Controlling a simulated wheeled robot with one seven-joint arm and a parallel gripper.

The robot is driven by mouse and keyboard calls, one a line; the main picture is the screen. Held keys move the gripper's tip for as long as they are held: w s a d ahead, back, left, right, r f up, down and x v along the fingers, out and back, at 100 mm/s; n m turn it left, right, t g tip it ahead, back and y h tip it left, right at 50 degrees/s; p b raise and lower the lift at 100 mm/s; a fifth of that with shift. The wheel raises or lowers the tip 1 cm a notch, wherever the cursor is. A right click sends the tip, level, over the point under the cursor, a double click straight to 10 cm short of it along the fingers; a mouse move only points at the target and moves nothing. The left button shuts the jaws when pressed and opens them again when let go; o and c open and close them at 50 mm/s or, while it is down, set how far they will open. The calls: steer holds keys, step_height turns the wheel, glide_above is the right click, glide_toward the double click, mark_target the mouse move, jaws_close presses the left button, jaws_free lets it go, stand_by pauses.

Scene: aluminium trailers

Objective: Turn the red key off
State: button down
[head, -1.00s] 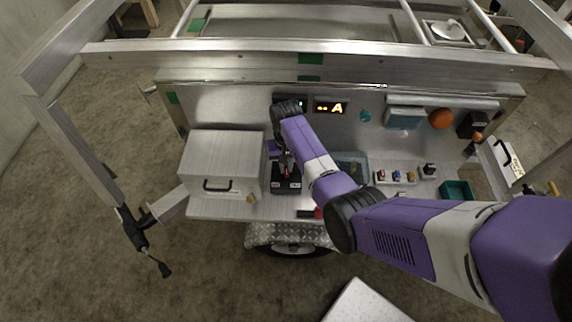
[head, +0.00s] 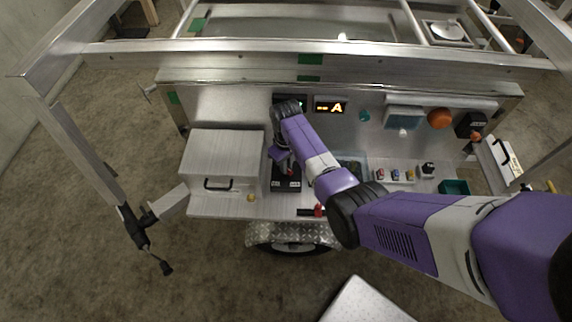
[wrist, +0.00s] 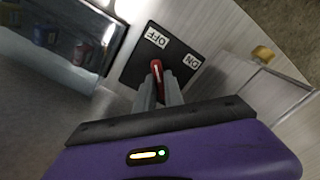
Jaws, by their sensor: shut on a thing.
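The red key (wrist: 157,72) stands on a black plate (wrist: 133,73) that carries a white OFF label and a white ON label in the wrist view. My gripper (wrist: 160,88) is shut on the key, with its grey fingers on either side of it. In the head view the black plate (head: 286,186) lies on the shelf with my gripper (head: 288,170) above it. A bit of red shows at the fingertips there. The fingers hide part of the key, and I cannot tell exactly which label it points to.
A metal box (head: 222,160) with a black handle stands left of the plate. A clear bin (head: 352,166) stands to the right, with small coloured items (head: 395,175) beyond it. A lit display (head: 330,107) is on the back panel.

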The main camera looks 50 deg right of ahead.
stand_by(0.4)
steer(key=c, duration=1.4)
jaws_free()
steer(key=shift+c, duration=0.2)
steer(key=shift+r, duration=0.1)
step_height(320, 180, up, 8)
steer(key=shift+f, duration=0.2)
